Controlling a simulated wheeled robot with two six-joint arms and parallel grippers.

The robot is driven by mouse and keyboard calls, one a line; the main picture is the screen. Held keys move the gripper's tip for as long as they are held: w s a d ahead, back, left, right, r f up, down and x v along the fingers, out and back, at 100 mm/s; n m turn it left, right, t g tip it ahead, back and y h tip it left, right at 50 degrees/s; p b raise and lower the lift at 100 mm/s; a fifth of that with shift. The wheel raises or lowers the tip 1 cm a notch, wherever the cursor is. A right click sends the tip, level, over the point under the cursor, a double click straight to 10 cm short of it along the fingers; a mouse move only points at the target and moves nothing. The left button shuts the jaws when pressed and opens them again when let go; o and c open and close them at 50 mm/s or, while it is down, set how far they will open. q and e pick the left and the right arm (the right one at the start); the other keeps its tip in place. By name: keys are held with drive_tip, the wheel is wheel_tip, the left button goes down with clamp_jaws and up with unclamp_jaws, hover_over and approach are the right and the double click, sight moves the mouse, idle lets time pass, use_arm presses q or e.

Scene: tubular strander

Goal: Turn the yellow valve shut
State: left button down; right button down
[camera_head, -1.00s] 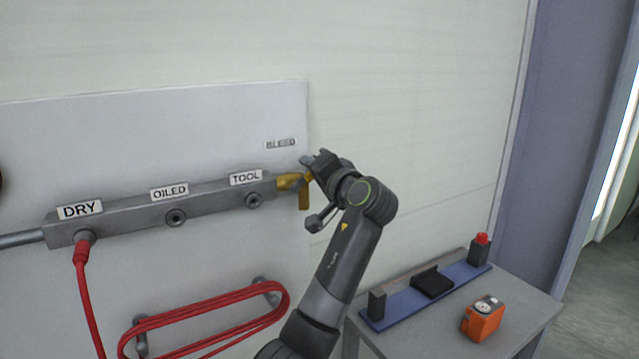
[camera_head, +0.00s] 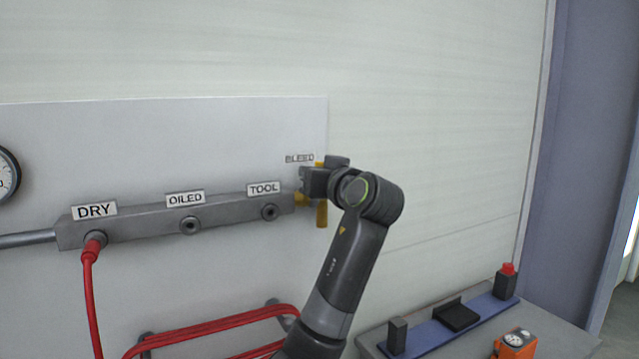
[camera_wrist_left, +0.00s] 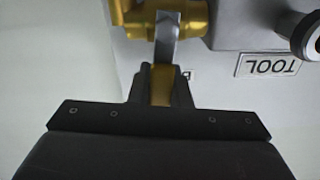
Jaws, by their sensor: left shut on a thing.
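The yellow valve (camera_head: 322,214) sits at the right end of the grey manifold, under the BLEED label. In the head view its upper part is mostly hidden behind my left gripper (camera_head: 314,182), with a bit of yellow showing above the jaws. In the left wrist view the brass-yellow valve body (camera_wrist_left: 184,14) is at the top, and a grey lever (camera_wrist_left: 167,38) runs from it toward me. My left gripper (camera_wrist_left: 162,84) is shut on the lever's yellow end. My right gripper is not in view.
The grey manifold (camera_head: 150,222) has DRY, OILED and TOOL ports. A red hose (camera_head: 90,290) hangs from DRY, and coiled red hose (camera_head: 220,326) hangs below. A bench (camera_head: 560,334) at lower right holds a blue rack (camera_head: 430,337) and an orange device (camera_head: 514,345). Wall right of the valve is clear.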

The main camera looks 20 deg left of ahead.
use_arm(q)
drive_tip(key=shift+s+a+n+b, duration=0.25)
drive_tip(key=shift+s+n+b, duration=0.1)
drive_tip(key=shift+n, duration=0.45)
drive_tip(key=c, duration=1.3)
unclamp_jaws()
drive_tip(key=shift+c, duration=0.2)
drive_tip(key=b+v, duration=0.5)
drive_tip(key=v, duration=1.2)
drive_tip(key=shift+s+d+f, duration=0.1)
drive_tip(key=shift+d, duration=0.05)
